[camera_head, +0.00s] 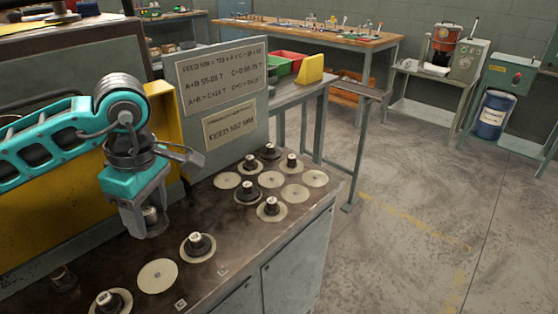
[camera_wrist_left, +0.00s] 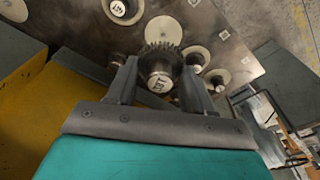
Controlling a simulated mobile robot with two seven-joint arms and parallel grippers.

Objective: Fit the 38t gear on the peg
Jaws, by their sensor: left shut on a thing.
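My left gripper (camera_head: 148,218) is shut on a gear, held above the bench top with its hub between the fingers. In the left wrist view the gear (camera_wrist_left: 161,72) shows dark teeth and a pale label on its hub; I cannot read the number surely. The gripper also shows in that view (camera_wrist_left: 160,85), one finger on each side of the hub. A short dark cylinder (camera_head: 64,279) stands on the bench at the lower left of the head view; I cannot tell whether it is the peg. My right gripper is not in view.
Several other gears with labelled hubs stand on pale discs on the bench, one at the front (camera_head: 198,246). An empty pale disc (camera_head: 157,275) lies beside it. A feed sign (camera_head: 220,80) stands behind the bench, with a yellow panel (camera_head: 165,125) left of it.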

